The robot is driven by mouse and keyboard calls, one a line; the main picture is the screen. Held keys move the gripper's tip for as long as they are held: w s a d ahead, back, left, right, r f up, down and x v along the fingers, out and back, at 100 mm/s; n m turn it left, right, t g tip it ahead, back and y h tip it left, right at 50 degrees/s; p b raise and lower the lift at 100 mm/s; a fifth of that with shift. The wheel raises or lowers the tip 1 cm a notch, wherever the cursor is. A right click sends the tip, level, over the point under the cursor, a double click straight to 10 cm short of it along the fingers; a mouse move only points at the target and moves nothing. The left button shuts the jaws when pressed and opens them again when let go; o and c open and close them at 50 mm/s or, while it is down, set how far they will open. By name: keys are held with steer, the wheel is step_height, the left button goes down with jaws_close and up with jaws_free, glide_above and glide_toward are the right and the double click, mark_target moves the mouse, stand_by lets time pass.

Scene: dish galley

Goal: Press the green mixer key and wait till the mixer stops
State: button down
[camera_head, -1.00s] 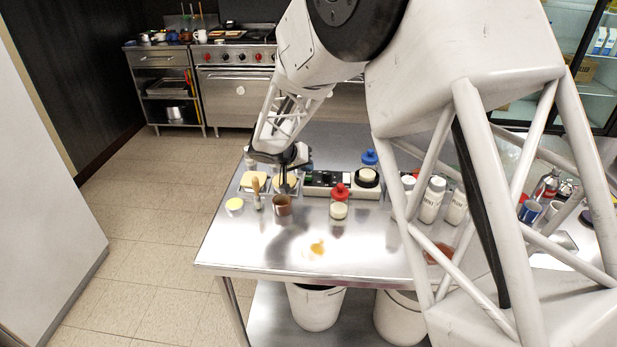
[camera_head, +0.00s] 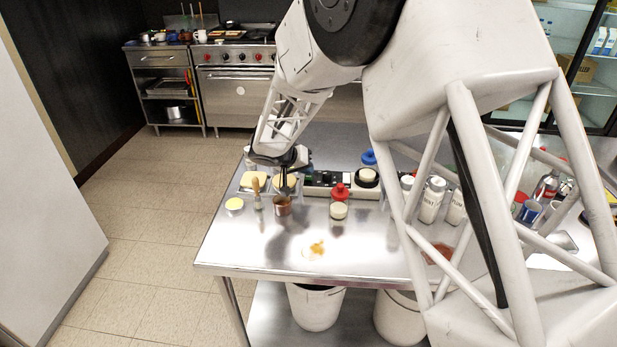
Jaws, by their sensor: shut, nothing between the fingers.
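My gripper (camera_head: 285,190) is shut and empty. It points down above the steel table, just behind a small brown cup (camera_head: 282,206). A long pale panel with dark parts (camera_head: 343,191) lies to the right of my gripper. It may be the mixer's base or key strip. A pale round piece with a dark ring (camera_head: 367,177) sits at its right end. I cannot make out a green key; my gripper and arm cover the panel's left end, and the details are too small. I cannot tell whether any mixer is turning.
The front left of the table is clear.

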mark_target(307, 176)
steer(key=shift+f, duration=0.4)
stand_by(0.8)
steer(key=shift+r, duration=0.85)
steer(key=shift+r, duration=0.2)
steer(key=shift+r, duration=2.35)
